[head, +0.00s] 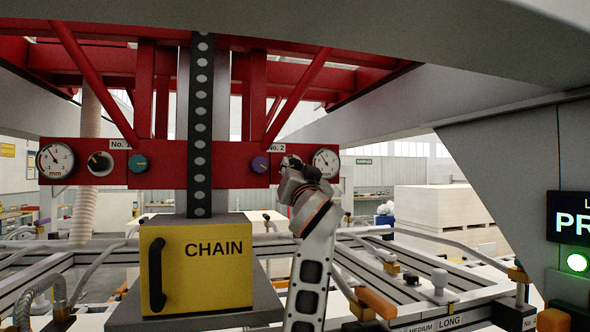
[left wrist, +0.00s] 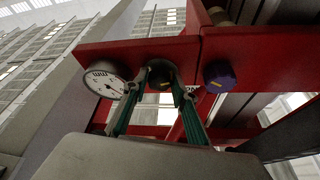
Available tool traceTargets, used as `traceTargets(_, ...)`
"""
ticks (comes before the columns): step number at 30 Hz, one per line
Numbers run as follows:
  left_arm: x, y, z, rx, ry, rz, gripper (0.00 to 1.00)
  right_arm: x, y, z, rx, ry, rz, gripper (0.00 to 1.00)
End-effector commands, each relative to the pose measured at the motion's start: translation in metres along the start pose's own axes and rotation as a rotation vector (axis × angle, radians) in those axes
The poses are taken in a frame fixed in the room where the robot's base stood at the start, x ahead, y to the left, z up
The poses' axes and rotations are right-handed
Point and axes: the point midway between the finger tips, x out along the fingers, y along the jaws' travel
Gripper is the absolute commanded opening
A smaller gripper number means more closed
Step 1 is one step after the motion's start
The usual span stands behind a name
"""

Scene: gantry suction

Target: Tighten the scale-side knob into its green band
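My left gripper (head: 290,163) reaches up to the red panel between the purple knob (head: 260,164) and the right-hand gauge (head: 326,162). In the left wrist view, turned upside down, its two greenish fingers (left wrist: 164,78) stand on either side of a dark knob (left wrist: 160,74) beside the white mm gauge (left wrist: 107,83), with no clear gap. A yellow mark shows on this knob. The gripper hides most of it in the head view. The purple knob (left wrist: 218,75) stands apart, right of the fingers. I cannot make out a green band. My right gripper is not in view.
The panel's left half carries another mm gauge (head: 55,160), a black knob with a yellow pointer (head: 100,163) and a teal knob (head: 139,163). A yellow CHAIN box (head: 205,275) stands below, under a black perforated strip (head: 202,120). Red diagonal struts (head: 297,92) rise behind the panel.

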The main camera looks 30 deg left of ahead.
Motion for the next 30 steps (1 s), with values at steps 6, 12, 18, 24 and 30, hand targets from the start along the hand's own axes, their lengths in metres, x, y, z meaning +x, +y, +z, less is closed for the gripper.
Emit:
traceTargets(6, -0.0002, -0.0003, -0.0001, 0.01, 0.0, 0.004, 0.06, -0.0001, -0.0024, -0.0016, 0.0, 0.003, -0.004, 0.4)
traceTargets(12, -0.0003, -0.0014, -0.0004, 0.078, 0.001, 0.033, 0.06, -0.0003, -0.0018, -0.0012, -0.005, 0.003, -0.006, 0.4)
traceTargets(18, -0.0004, -0.0024, -0.0009, 0.202, 0.002, 0.085, 0.06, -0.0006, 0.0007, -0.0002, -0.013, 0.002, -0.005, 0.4)
traceTargets(24, -0.0001, -0.0036, -0.0006, 0.335, 0.001, 0.138, 0.06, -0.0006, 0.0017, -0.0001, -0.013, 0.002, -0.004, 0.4)
traceTargets(30, 0.0002, -0.0043, -0.0011, 0.438, 0.0, 0.181, 0.06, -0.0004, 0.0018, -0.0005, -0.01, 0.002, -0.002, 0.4)
